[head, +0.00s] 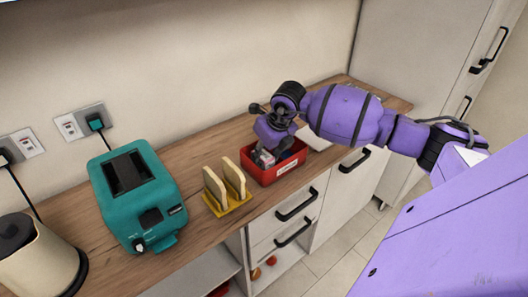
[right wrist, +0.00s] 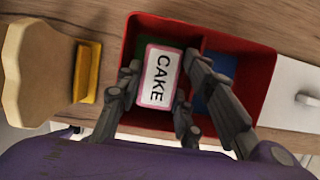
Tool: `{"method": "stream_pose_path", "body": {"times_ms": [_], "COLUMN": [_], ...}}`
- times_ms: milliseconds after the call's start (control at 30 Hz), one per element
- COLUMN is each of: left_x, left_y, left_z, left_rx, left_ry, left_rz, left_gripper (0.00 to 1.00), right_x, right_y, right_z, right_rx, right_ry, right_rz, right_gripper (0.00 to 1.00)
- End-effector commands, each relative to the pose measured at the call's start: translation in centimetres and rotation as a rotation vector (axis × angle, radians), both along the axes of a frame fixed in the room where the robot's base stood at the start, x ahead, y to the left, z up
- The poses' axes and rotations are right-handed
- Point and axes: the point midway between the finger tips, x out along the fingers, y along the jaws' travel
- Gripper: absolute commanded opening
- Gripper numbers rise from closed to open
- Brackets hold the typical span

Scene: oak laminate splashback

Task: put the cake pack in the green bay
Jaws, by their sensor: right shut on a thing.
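The cake pack (right wrist: 160,76) is a small white pack with a pink edge and the word CAKE. It is between the fingers of my right gripper (right wrist: 164,66), which is shut on it. The pack is over or inside the green bay (right wrist: 147,45) of a red divided box (right wrist: 245,52); I cannot tell whether it touches the floor. The pack hides most of that bay. In the head view my right gripper (head: 267,153) reaches down into the red box (head: 285,171). My left gripper is not in view.
A blue bay (right wrist: 218,92) lies beside the green one, partly behind a finger. Left of the box stand a yellow rack (head: 230,205) with bread slices, a teal toaster (head: 140,195) and a cream kettle (head: 35,262). A white flat thing (head: 314,137) lies right of the box.

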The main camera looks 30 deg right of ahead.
Motion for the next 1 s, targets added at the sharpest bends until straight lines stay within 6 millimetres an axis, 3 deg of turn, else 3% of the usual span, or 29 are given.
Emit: {"method": "stream_pose_path", "body": {"times_ms": [733, 767, 800, 1000], "left_x": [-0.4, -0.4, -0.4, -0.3], "left_y": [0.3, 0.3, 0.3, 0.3], "left_z": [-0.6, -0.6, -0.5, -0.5], "left_rx": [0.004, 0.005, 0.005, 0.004], "left_ry": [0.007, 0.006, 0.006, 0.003], "left_rz": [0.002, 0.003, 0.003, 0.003], "left_gripper": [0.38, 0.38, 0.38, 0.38], "right_x": [0.0, 0.0, 0.0, 0.0], "right_y": [0.0, 0.0, 0.0, 0.0], "right_z": [-1.3, -1.3, -1.2, -1.2], "right_rx": [0.0, 0.0, 0.0, 0.0], "right_ry": [-0.003, -0.003, -0.003, -0.003], "right_rz": [0.0, 0.0, 0.0, 0.0], "right_gripper": [0.07, 0.36, 0.41, 0.42]}}
